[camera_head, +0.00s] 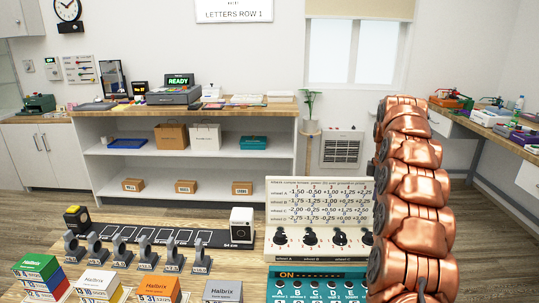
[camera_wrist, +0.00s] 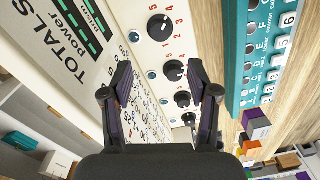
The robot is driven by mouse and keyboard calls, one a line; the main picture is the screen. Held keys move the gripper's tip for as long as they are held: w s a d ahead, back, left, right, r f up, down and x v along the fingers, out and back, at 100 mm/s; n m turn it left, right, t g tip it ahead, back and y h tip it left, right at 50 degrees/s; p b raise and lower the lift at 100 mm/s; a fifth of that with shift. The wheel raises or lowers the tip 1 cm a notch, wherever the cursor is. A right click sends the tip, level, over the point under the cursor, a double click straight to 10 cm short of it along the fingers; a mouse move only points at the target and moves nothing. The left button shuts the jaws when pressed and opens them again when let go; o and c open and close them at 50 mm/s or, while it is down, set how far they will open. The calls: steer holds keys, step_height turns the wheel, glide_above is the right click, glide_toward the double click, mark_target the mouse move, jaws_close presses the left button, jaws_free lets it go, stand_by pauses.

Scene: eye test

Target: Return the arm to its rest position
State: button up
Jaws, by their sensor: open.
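My gripper (camera_wrist: 160,76) shows in the wrist view with its two dark fingers apart and nothing between them. It is in front of a white panel (camera_wrist: 207,45) with several black knobs and red numbers. I cannot tell how far the fingertips are from it. My copper-coloured arm rises on the right side of the head view, and its gripper end is not seen there. In the head view the white panel (camera_head: 318,185) carries rows of printed numbers above a row of black knobs. A teal panel (camera_head: 317,284) with an "ON" display stands below it.
A table holds several grey stands (camera_head: 122,253), a dark strip (camera_head: 165,236), a white device (camera_head: 241,226) and coloured boxes (camera_head: 38,270). Behind is a white shelf unit (camera_head: 190,161) with a "READY" device (camera_head: 174,94) on top. A side bench (camera_head: 480,128) is at right. Floor shows between table and shelf.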

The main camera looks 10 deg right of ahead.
steer(key=s+a+r+m+p, duration=0.2)
steer(key=s+a+r, duration=0.2)
steer(key=s+a, duration=0.45)
steer(key=s+a+r+m+p, duration=0.35)
steer(key=s+a, duration=0.25)
steer(key=a, duration=0.6)
steer(key=s+a+f+m+p, duration=0.2)
steer(key=s+a+m, duration=0.1)
steer(key=s, duration=1)
steer(key=s+a+f+m+g+p, duration=0.1)
steer(key=s+a+m, duration=0.2)
steer(key=s, duration=1)
steer(key=shift+s+a+f+g+p, duration=0.3)
steer(key=shift+a+f+p, duration=0.05)
steer(key=shift+a, duration=0.85)
